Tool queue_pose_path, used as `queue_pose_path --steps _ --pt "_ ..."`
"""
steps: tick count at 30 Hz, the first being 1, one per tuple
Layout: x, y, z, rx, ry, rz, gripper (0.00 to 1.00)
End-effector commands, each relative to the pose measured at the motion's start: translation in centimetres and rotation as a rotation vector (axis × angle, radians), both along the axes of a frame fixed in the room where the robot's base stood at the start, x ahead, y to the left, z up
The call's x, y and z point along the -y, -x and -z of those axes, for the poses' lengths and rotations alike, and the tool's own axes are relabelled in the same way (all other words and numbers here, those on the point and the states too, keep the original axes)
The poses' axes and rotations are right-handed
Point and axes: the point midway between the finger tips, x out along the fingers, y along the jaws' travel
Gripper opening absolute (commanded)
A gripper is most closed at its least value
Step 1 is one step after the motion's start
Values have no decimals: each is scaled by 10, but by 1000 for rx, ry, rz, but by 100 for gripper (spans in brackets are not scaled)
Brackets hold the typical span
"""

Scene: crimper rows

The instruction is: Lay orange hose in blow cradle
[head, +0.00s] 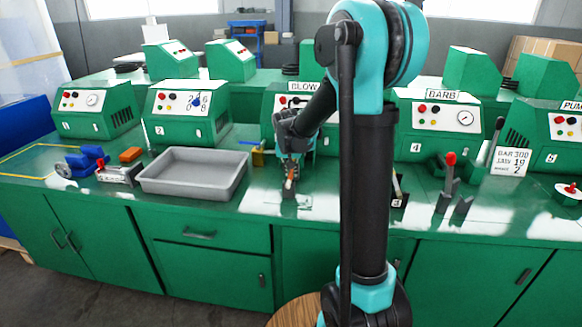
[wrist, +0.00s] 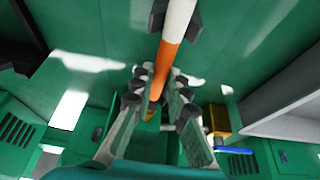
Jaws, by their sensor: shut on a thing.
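My gripper (head: 290,160) is shut on the orange hose (head: 290,183), just in front of the machine marked BLOW (head: 303,86). In the wrist view my gripper (wrist: 161,80) has its fingers on both sides of the orange hose (wrist: 165,58), whose far part is white (wrist: 179,20). A dark cradle (head: 289,195) stands below the hose near the bench's front edge. In the wrist view the dark prongs of the cradle (wrist: 195,24) show on both sides of the white part. I cannot tell whether the hose touches the cradle.
A grey tray (head: 192,189) lies left of my gripper. A brass valve with a blue handle (head: 258,153) stands between them, further back.

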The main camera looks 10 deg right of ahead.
Motion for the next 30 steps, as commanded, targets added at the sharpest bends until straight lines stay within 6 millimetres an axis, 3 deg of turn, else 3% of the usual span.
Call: queue_pose_path --steps 9,10,15,25,30 --pt "0 0 2 0 0 0 0" --pt "0 0 2 0 0 0 17" --pt "0 0 1 0 0 0 38" --pt "0 0 0 0 0 0 39" --pt "-2 6 -13 0 0 -1 39"
